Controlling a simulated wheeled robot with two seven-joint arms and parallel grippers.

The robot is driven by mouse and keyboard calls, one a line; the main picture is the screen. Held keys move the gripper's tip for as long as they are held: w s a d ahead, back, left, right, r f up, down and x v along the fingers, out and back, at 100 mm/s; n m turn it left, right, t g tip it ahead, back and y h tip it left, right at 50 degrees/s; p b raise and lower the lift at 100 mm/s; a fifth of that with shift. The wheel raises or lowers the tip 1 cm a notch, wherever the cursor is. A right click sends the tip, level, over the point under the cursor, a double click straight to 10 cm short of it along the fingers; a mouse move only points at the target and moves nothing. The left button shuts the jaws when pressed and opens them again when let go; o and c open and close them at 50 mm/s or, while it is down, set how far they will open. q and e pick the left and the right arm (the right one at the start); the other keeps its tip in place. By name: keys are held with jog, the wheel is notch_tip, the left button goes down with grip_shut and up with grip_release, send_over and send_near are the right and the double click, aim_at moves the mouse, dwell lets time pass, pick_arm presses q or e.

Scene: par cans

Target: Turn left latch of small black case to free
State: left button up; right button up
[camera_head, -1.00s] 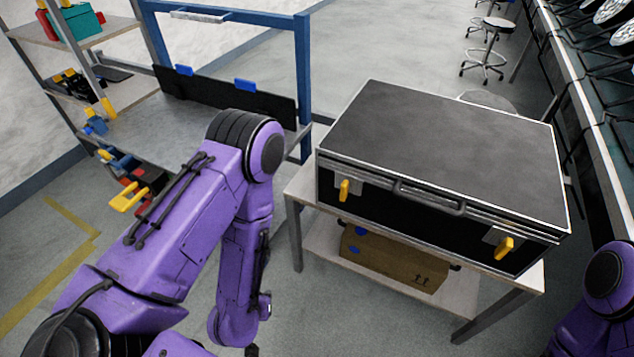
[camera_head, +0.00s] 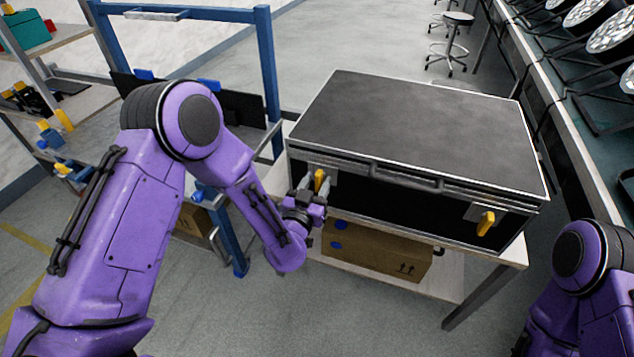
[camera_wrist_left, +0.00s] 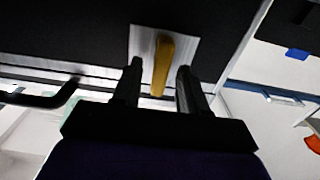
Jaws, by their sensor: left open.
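The small black case (camera_head: 425,120) stands shut on a white table, its front facing me. Its left latch (camera_head: 319,180) is a yellow handle on a pale plate, roughly upright. My left gripper (camera_head: 312,190) is at this latch with its fingers open. In the left wrist view the fingers (camera_wrist_left: 158,88) stand on either side of the yellow latch (camera_wrist_left: 162,62), with a gap on both sides. The right latch (camera_head: 486,222) is yellow and slightly tilted. My right arm shows at the lower right; its gripper is out of view.
The case handle (camera_head: 405,180) sticks out between the latches. A cardboard box (camera_head: 375,250) lies on the shelf below. A blue-framed workbench (camera_head: 268,70) stands to the left. Stools (camera_head: 450,40) and a bench of lamps (camera_head: 610,35) are behind and right.

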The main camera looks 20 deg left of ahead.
pick_arm(q)
jog(key=shift+c, duration=0.3)
grip_shut()
jog(key=shift+n, duration=0.3)
jog(key=n+b, duration=0.1)
jog(key=n, duration=0.3)
jog(key=shift+w+a, duration=0.1)
jog(key=shift+a, duration=0.05)
jog(key=n+b, duration=0.1)
jog(key=n, duration=0.4)
jog(key=shift+a, duration=0.15)
jog(key=shift+a+f+n+b, duration=0.1)
jog(key=shift+n+b, duration=0.5)
jog(key=shift+n, duration=1.5)
jog(key=shift+f+n+b, duration=0.1)
jog(key=shift+n+b, duration=0.45)
jog(key=shift+n, duration=1.55)
jog(key=shift+r, duration=0.1)
